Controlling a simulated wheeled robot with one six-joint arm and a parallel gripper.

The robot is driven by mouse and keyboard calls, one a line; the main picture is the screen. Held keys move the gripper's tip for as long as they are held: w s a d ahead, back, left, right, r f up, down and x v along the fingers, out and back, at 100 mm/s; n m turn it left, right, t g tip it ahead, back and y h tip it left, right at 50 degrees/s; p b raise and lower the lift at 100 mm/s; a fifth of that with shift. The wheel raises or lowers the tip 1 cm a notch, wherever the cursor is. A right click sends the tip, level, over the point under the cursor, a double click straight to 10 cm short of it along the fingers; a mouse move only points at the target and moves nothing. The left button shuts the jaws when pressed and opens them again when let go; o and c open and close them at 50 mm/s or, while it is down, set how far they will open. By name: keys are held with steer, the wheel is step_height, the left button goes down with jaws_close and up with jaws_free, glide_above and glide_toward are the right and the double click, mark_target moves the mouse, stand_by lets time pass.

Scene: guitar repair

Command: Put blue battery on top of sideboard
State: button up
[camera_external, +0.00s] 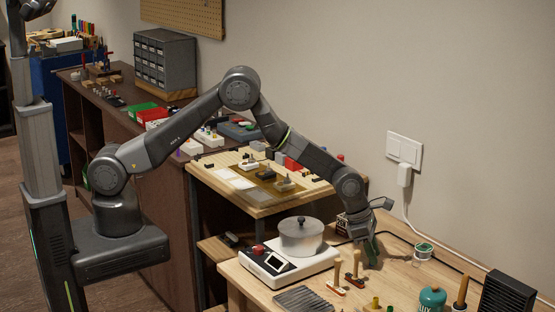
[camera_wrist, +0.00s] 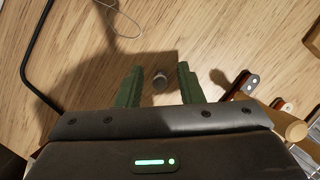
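My gripper (camera_external: 371,250) points down over the light wooden workbench at the right in the external view. In the wrist view its two green fingers (camera_wrist: 157,84) are open and apart. A small grey, round-topped object (camera_wrist: 160,81) stands between them on the wood, with gaps on both sides. I cannot tell whether it is the battery; no blue side shows. In the external view this spot is hidden by the fingers. The sideboard seems to be the long dark brown cabinet (camera_external: 163,204) at the left, its top crowded with things.
A white hot plate (camera_external: 277,270) with a metal pot (camera_external: 300,238) stands left of my gripper. Wooden-handled tools (camera_external: 337,270) are close in front, and a solder spool (camera_external: 424,249) is at the right. A black cable (camera_wrist: 39,60) curves along the bench. A grey drawer unit (camera_external: 166,62) stands on the cabinet.

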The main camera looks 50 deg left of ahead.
steer(key=b+v, duration=0.1)
steer(key=v, duration=0.9)
steer(key=shift+r, duration=0.4)
steer(key=shift+o, duration=0.5)
steer(key=shift+s+a+r, duration=0.2)
steer(key=shift+r, duration=0.2)
steer(key=shift+f+b, duration=0.15)
steer(key=shift+b, duration=0.3)
steer(key=s+a+f+t+h+b, duration=0.2)
steer(key=a+t+h+b, duration=0.1)
steer(key=b, duration=1.4)
steer(key=b+x, duration=0.1)
steer(key=x, duration=0.3)
steer(key=b+x, duration=0.1)
steer(key=x, duration=0.4)
steer(key=b+x, duration=0.1)
steer(key=x, duration=0.3)
steer(key=shift+s+d+f, duration=0.2)
steer(key=shift+d+f, duration=0.15)
steer(key=shift+d, duration=0.05)
jaws_close()
